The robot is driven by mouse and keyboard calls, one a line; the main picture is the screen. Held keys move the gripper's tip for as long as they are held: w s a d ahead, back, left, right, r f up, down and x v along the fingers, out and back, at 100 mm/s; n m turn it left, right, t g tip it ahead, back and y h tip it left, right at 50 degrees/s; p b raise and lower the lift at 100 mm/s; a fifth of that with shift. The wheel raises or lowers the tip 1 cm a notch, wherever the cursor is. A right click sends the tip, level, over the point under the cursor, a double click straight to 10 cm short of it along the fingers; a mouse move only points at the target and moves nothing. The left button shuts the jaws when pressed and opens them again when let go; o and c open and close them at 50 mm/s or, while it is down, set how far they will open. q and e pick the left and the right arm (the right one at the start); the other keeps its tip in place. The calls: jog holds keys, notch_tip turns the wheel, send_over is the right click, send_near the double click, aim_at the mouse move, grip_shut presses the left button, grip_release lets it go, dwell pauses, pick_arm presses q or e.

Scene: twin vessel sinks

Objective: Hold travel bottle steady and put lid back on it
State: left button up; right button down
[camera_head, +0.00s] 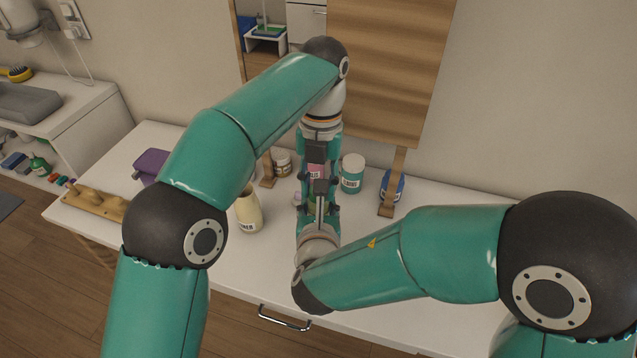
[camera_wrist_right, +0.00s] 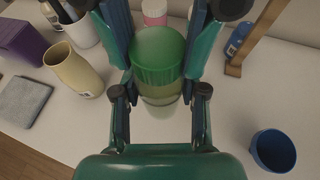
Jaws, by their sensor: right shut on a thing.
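The travel bottle (camera_wrist_right: 160,99) is pale green and shows low between my right gripper's fingers in the right wrist view. My right gripper (camera_wrist_right: 160,92) is shut on it. The ribbed green lid (camera_wrist_right: 158,55) sits over the bottle's top, roughly in line with it. Whether it is seated or just above cannot be told. My left gripper (camera_wrist_right: 159,62) comes from the far side, with its fingers against both sides of the lid.
A cream vase (camera_head: 249,213) stands left of the grippers. A teal jar (camera_head: 352,175) and a blue bottle (camera_head: 393,187) stand to the right, near a wooden post (camera_head: 390,195). A blue cup (camera_wrist_right: 273,151) and a grey slab (camera_wrist_right: 22,103) are on the counter.

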pick_arm(q)
jog(key=o, duration=0.7)
jog(key=shift+r, duration=2.25)
jog(key=shift+c, duration=0.2)
